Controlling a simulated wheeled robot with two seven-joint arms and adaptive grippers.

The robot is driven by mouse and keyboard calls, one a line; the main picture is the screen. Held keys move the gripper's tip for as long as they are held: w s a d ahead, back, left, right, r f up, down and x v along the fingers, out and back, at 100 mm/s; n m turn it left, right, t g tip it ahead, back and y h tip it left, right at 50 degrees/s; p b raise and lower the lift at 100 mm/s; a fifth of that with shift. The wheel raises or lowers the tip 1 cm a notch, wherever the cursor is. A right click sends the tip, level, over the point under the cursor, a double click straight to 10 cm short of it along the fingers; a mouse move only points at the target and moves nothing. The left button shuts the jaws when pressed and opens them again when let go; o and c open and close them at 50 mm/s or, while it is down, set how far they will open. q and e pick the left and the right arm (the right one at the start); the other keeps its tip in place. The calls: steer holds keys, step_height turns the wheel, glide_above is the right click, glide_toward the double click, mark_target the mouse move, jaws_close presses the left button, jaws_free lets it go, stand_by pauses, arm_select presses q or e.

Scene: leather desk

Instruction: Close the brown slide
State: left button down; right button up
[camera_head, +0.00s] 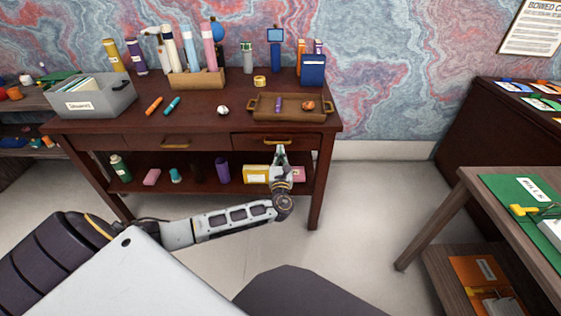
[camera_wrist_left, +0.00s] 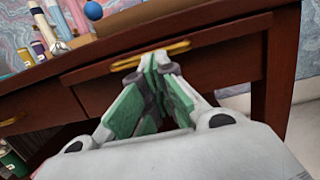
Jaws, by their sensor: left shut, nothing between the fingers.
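The brown slide appears to be the right-hand drawer (camera_head: 243,140) of the dark brown desk, with a brass handle (camera_head: 290,141). Its front looks slightly forward of the desk frame, but the gap is hard to judge. It fills the middle of the left wrist view (camera_wrist_left: 215,70), where its handle (camera_wrist_left: 178,47) lies just beyond the fingertips. My left gripper (camera_head: 280,149) is shut and empty in front of the drawer, close to the handle. I cannot tell whether it touches. The green-padded fingers show in the left wrist view (camera_wrist_left: 158,57). My right gripper is not in view.
On the desk top stand a brown tray (camera_head: 261,112), a grey file box (camera_head: 94,101) and several coloured bottles. A lower shelf (camera_head: 206,184) holds small items below the drawers. A side table (camera_head: 478,187) stands at right, with open floor (camera_head: 370,200) between.

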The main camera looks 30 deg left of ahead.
mark_target(280, 143)
arm_select(q)
steer(key=shift+w+a, duration=0.2)
steer(key=shift+w, duration=0.1)
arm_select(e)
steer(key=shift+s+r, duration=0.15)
arm_select(q)
steer(key=shift+r, duration=0.1)
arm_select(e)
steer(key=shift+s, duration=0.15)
